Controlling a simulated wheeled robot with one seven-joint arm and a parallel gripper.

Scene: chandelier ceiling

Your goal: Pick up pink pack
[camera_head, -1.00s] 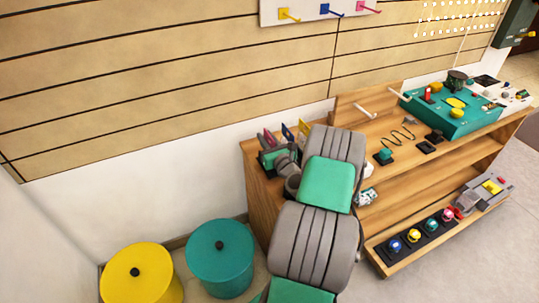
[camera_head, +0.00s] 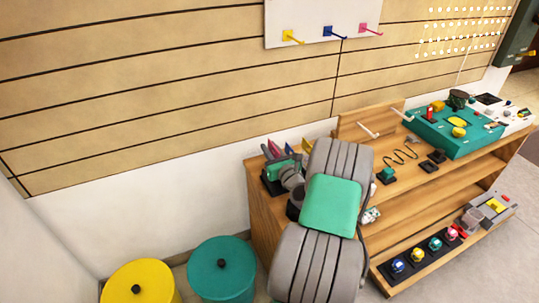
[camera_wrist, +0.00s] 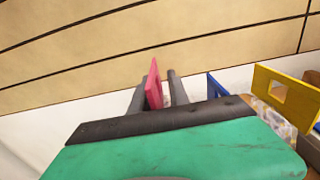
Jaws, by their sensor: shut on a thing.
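The pink pack (camera_wrist: 153,88) is a thin upright pinkish-red plate in the wrist view. My gripper (camera_wrist: 158,84) has its two dark fingers on either side of the pack and is shut on it. In the head view my gripper (camera_head: 281,165) is at the left end of the wooden shelf unit, by a dark holder with thin colored packs. The pink pack (camera_head: 267,152) shows small there at the holder's left. My arm hides part of this area. I cannot tell whether the pack is clear of its holder.
A blue pack (camera_wrist: 216,88) and a yellow pack (camera_wrist: 287,97) stand right of the gripper. A slatted wall with a peg board (camera_head: 322,20) rises behind the wooden shelf unit (camera_head: 420,195). A teal kit box (camera_head: 455,130) sits farther right. Yellow (camera_head: 143,283) and teal (camera_head: 221,268) bins stand at lower left.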

